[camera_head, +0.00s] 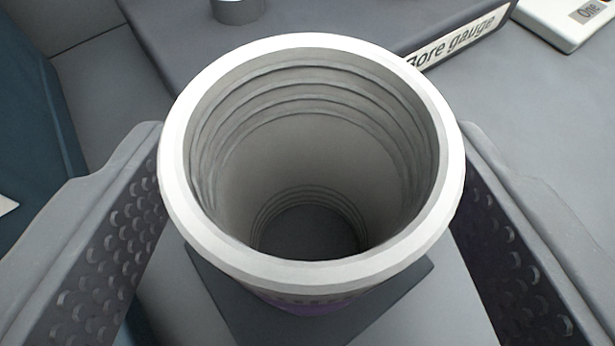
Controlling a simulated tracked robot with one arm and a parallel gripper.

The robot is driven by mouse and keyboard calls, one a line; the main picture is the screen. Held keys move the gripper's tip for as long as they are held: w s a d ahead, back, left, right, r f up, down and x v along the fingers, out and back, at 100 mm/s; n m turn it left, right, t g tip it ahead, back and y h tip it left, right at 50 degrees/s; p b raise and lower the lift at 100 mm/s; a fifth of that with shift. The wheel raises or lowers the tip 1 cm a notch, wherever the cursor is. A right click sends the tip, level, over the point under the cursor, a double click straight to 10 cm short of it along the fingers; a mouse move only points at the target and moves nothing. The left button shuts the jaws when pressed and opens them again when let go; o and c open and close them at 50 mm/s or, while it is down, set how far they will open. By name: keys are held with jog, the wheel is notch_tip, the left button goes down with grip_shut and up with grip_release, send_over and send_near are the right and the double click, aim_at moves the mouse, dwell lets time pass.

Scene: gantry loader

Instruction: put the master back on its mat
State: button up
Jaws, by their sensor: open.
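A hollow light-grey cylinder (330,268), which I take to be the master, stands upright in the middle of the view. I look down into its ridged bore, and a purple band shows low on its near side. A dark square mat (245,312) shows beneath it; the cylinder hides most of the mat and the contact between them. My gripper (312,140) is open, with one dimpled jaw on each side of the cylinder. The left jaw looks close to the wall; I cannot tell if either jaw touches it.
A dark grey block labelled "Bore gauge" (458,45) lies behind the cylinder. A small grey cylinder (238,10) stands on it at the back. A white box marked "One" (565,20) is at the back right. A dark blue surface (35,140) is at the left.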

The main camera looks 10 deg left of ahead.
jog(key=v, duration=1.1)
jog(key=shift+s+r+p, duration=0.1)
jog(key=shift+s+p, duration=0.1)
jog(key=shift+p, duration=0.2)
jog(key=w+d+r+m, duration=0.1)
jog(key=w+d+r, duration=0.1)
jog(key=d+r, duration=0.45)
jog(key=w+d+r, duration=0.1)
jog(key=d+r, duration=0.2)
jog(key=r, duration=0.6)
jog(key=w+d+r+m, duration=0.1)
jog(key=w+d+r, duration=0.1)
jog(key=d+r, duration=0.45)
jog(key=s+d+r+t+h, duration=0.1)
jog(key=s+d+r, duration=0.3)
jog(key=d+r, duration=0.5)
jog(key=s+d+r+t+h, duration=0.1)
jog(key=s+d+r, duration=0.3)
jog(key=d+r, duration=0.6)
notch_tip(320, 180, up, 3)
jog(key=shift+s+d+f+m+h, duration=0.1)
jog(key=shift+s+d+m+h, duration=0.25)
jog(key=shift+h, duration=0.25)
jog(key=shift+a, duration=0.15)
